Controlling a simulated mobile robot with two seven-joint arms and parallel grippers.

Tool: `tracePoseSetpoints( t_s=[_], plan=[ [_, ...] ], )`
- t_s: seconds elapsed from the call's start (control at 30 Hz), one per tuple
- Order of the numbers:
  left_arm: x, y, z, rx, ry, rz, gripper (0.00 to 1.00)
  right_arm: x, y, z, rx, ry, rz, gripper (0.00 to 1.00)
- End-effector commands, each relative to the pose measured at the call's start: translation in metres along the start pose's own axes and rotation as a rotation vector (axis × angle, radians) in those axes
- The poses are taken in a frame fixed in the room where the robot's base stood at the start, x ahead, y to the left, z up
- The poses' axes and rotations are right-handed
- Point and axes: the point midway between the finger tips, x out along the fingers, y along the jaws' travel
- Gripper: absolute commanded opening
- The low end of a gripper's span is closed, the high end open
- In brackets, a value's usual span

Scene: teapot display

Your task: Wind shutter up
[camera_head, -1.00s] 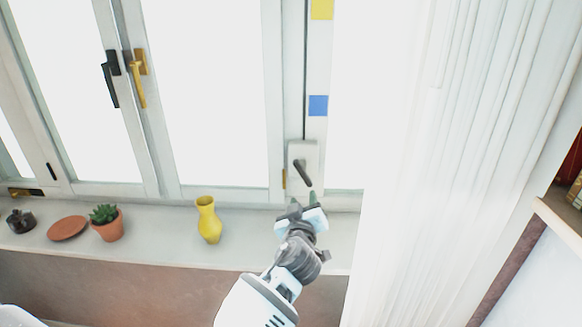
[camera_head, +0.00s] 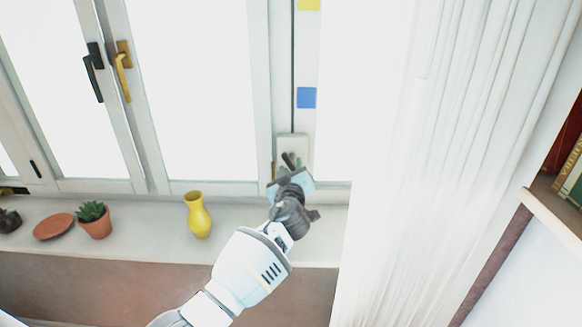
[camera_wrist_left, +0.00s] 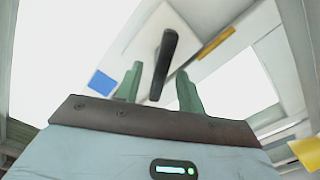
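The winder is a white box (camera_head: 300,146) on the window post, with a short dark crank handle (camera_head: 287,158) slanting across its front. In the left wrist view the dark handle (camera_wrist_left: 164,62) hangs down from the white box (camera_wrist_left: 181,22). My left gripper (camera_head: 292,168) is at the lower part of the box. In the wrist view its green fingers (camera_wrist_left: 160,86) are apart, one on each side of the handle's lower end, with gaps visible. Whether the handle is deep between them is hard to tell. My right gripper is not in view.
Yellow (camera_head: 309,4) and blue (camera_head: 306,97) squares mark the strip above the winder. A yellow vase (camera_head: 198,215), potted succulent (camera_head: 95,222) and terracotta saucer (camera_head: 53,227) stand on the sill to the left. A white curtain (camera_head: 425,170) hangs close on the right.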

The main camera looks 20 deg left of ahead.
Motion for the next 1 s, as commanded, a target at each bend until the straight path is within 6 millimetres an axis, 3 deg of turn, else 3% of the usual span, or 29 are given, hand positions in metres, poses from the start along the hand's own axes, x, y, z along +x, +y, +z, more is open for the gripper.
tracePoseSetpoints(
  t_s=[0.2,0.53,0.83,1.0],
  plan=[
    [0.013,0.000,0.001,0.000,-0.002,0.000,0.39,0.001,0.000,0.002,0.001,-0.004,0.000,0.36],
    [0.015,0.000,0.001,0.000,-0.002,0.000,0.39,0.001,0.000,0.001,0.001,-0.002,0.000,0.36],
    [0.015,-0.001,0.001,0.000,-0.002,0.000,0.01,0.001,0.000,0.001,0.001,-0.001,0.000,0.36],
    [0.015,-0.001,0.001,0.002,-0.002,0.000,0.00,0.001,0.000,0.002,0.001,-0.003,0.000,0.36]
  ],
)
